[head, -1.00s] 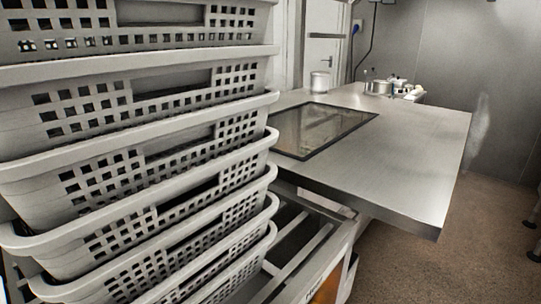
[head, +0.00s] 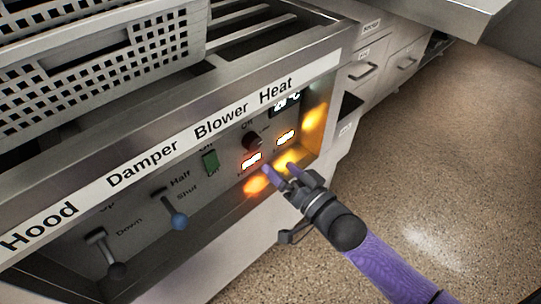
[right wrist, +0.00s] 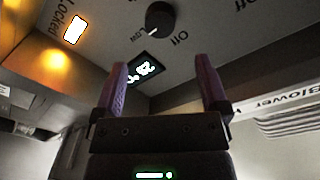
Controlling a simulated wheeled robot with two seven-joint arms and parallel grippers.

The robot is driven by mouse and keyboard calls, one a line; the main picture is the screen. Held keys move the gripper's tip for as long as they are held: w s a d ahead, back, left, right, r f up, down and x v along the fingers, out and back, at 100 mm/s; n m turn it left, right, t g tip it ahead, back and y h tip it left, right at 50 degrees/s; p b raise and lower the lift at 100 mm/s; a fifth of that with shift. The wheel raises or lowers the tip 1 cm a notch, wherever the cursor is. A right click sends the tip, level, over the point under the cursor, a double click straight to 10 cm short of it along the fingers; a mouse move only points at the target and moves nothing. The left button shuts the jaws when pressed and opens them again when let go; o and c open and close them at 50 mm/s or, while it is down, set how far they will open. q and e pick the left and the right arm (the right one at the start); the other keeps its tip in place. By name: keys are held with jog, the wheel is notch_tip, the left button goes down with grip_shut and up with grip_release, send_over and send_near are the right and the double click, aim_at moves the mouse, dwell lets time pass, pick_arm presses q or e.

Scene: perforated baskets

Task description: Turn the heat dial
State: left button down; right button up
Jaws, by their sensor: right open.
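The heat dial (head: 252,140) is a black round knob on the dark control panel, below the word Heat. In the right wrist view the dial (right wrist: 160,20) shows at the top, with a white pointer mark near the word Low. My right gripper (head: 278,169) is open and empty, below and to the right of the dial in the head view, apart from it. In the right wrist view its purple fingers (right wrist: 163,78) stand spread, with the lit display (right wrist: 147,69) visible between them. My left gripper is not in view.
A green blower switch (head: 210,162), a blue-knobbed damper lever (head: 179,221) and a dark hood lever (head: 115,270) sit left on the panel. Lit indicators (head: 251,160) glow near my fingers. Perforated baskets (head: 110,45) stand above. The floor (head: 440,190) at right is open.

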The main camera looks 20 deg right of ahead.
aim_at(256, 146)
jog(key=b+x, duration=0.1)
jog(key=x, duration=0.1)
jog(key=b+x, duration=0.1)
jog(key=x, duration=0.2)
jog(key=b+x, duration=0.1)
jog(key=x, duration=0.1)
jog(key=shift+w+a+f+b, duration=0.2)
jog(key=shift+w+f+b, duration=0.05)
jog(key=shift+f+b, duration=0.1)
jog(key=shift+w+a+r, duration=0.1)
jog(key=shift+w+r, duration=0.1)
jog(key=shift+w, duration=0.25)
